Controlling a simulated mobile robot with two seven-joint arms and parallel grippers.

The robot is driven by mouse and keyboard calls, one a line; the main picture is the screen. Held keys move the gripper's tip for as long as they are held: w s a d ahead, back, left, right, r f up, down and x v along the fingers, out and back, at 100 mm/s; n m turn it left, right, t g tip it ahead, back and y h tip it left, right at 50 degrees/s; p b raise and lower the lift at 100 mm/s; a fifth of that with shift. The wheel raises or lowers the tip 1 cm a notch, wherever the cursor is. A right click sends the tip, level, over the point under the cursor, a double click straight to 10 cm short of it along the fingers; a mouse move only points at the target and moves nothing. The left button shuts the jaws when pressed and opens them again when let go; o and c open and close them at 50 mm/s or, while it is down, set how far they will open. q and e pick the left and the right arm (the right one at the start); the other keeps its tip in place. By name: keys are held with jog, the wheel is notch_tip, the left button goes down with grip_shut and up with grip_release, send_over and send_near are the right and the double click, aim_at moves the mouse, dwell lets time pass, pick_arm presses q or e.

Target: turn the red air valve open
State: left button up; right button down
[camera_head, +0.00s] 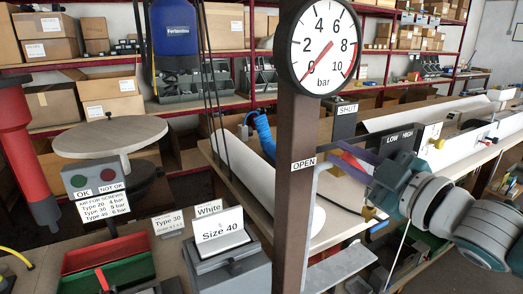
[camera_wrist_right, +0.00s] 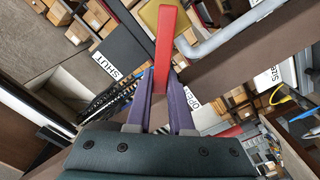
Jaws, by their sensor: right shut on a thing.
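The red valve lever (camera_wrist_right: 166,45) shows clearly in the right wrist view, running from the olive-yellow valve body (camera_wrist_right: 148,16) to between my purple fingers. My right gripper (camera_wrist_right: 163,84) is shut on its free end. In the head view my right gripper (camera_head: 345,153) reaches in from the right to the lever (camera_head: 353,161), beside the brown post. The lever end lies between the SHUT label (camera_head: 347,109) and the OPEN label (camera_head: 303,163). The round pressure gauge (camera_head: 322,45) on the post has its red needle near 0. My left gripper is not in view.
A grey pipe (camera_head: 314,205) runs up by the brown post (camera_head: 291,170). A grey box with a Size 40 sign (camera_head: 222,230), a round disc stand (camera_head: 110,136) and red and green bins (camera_head: 105,260) stand at the left. Shelves with cartons fill the back.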

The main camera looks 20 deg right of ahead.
jog(key=f+n+b, duration=0.1)
jog(key=n, duration=0.1)
jog(key=a+f+n+b, duration=0.1)
jog(key=n, duration=0.1)
jog(key=shift+s+a+f+n+b, duration=0.1)
jog(key=shift+a+f+n+b, duration=0.1)
jog(key=shift+f+n+b, duration=0.15)
jog(key=shift+a+f+n+b, duration=0.1)
jog(key=shift+f+n+b, duration=0.45)
jog(key=shift+n, duration=0.4)
jog(key=shift+a+f+n+b, duration=0.1)
jog(key=shift+f+n+b, duration=0.25)
jog(key=shift+n+b, duration=0.5)
jog(key=shift+n, duration=0.25)
jog(key=c, duration=0.8)
grip_release()
jog(key=shift+s, duration=0.1)
jog(key=s+b, duration=0.1)
jog(key=s, duration=0.8)
jog(key=shift+s+d+b, duration=0.3)
jog(key=shift+s+d, duration=0.05)
jog(key=shift+d, duration=0.05)
